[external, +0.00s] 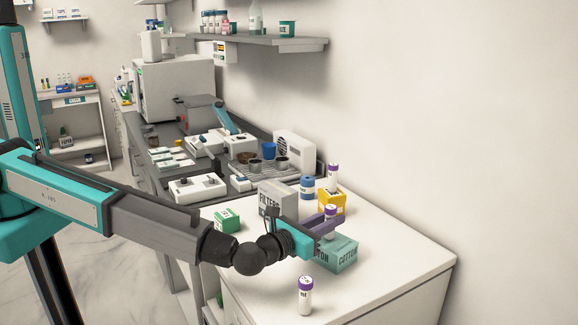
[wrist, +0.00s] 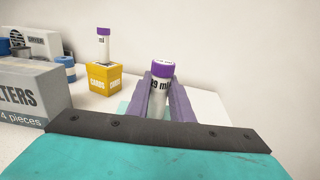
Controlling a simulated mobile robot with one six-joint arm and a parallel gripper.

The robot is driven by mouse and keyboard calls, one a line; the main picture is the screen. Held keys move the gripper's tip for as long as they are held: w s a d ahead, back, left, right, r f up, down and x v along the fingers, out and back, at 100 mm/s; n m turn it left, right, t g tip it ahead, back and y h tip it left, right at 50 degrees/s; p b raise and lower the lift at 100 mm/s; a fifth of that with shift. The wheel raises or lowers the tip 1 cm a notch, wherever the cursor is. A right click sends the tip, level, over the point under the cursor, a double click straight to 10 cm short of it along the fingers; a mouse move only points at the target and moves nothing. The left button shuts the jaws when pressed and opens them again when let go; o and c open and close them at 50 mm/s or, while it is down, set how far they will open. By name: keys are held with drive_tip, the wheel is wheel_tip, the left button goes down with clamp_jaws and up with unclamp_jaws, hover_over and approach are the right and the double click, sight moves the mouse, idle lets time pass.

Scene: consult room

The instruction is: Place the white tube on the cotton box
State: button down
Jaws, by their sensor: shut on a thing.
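A white tube with a purple cap (wrist: 159,84) is between the fingers of my gripper (wrist: 160,97), which is shut on it. In the external view the held tube (external: 330,214) shows at the fingers of my gripper (external: 328,226), upright or nearly so, over the teal cotton box (external: 342,258). The fingers hide part of the box and the tube's lower end, so I cannot tell whether the tube touches the box. A small teal patch of the box (wrist: 124,107) shows beside the fingers in the wrist view.
Another purple-capped tube (external: 305,296) stands at the front of the white counter (external: 390,285). A similar tube (external: 332,176) stands on a yellow box (external: 331,203) behind the gripper. The counter's right side is clear.

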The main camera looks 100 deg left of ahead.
drive_tip(key=shift+f, duration=0.2)
drive_tip(key=c, duration=1.6)
unclamp_jaws()
drive_tip(key=shift+o, duration=0.2)
drive_tip(key=shift+r, duration=0.1)
drive_tip(key=shift+r, duration=0.2)
drive_tip(key=shift+s+d+f, duration=0.15)
drive_tip(key=shift+d, duration=0.1)
drive_tip(key=b+v, duration=0.3)
drive_tip(key=v, duration=0.8)
drive_tip(key=shift+d+b, duration=0.15)
drive_tip(key=shift+b, duration=0.2)
